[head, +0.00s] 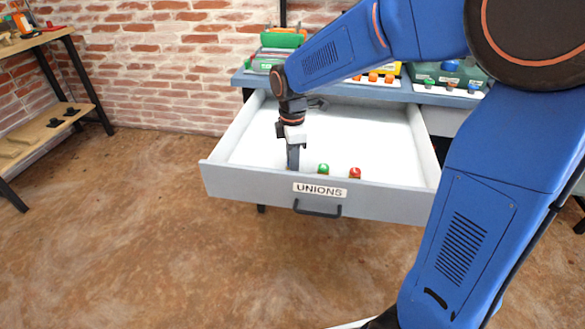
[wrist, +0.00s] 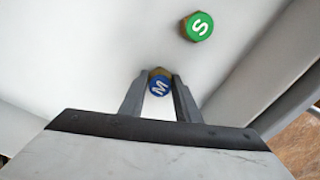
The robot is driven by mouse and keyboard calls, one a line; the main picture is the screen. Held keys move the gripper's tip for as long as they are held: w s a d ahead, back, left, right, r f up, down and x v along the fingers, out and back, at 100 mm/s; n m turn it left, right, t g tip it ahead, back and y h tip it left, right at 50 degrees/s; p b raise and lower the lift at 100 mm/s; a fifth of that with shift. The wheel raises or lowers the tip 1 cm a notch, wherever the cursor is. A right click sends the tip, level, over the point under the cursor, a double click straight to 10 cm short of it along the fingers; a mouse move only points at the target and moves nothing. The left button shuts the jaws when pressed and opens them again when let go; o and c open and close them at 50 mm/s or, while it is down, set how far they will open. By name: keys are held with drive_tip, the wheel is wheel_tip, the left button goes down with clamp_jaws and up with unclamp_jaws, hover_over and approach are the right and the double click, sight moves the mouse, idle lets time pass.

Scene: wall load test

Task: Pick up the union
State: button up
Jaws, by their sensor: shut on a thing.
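An open drawer (head: 225,181) labelled UNIONS holds the unions. In the wrist view, a union with a blue cap marked M (wrist: 159,86) sits between the two fingers of my gripper (wrist: 161,92), which is shut on it. In the head view my gripper (head: 293,160) points down inside the drawer near its front wall, and the blue union is hidden there. A union with a green cap (head: 323,169) marked S stands to the right of my gripper; it also shows in the wrist view (wrist: 199,27). A union with a red cap (head: 355,173) stands farther right.
A blue workbench (head: 352,92) with bins and trays of coloured-capped parts stands behind the drawer. A wooden shelf unit (head: 50,130) stands at the left. The white drawer floor is mostly clear.

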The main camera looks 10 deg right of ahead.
wheel_tip(320, 180, up, 18)
idle(0.6)
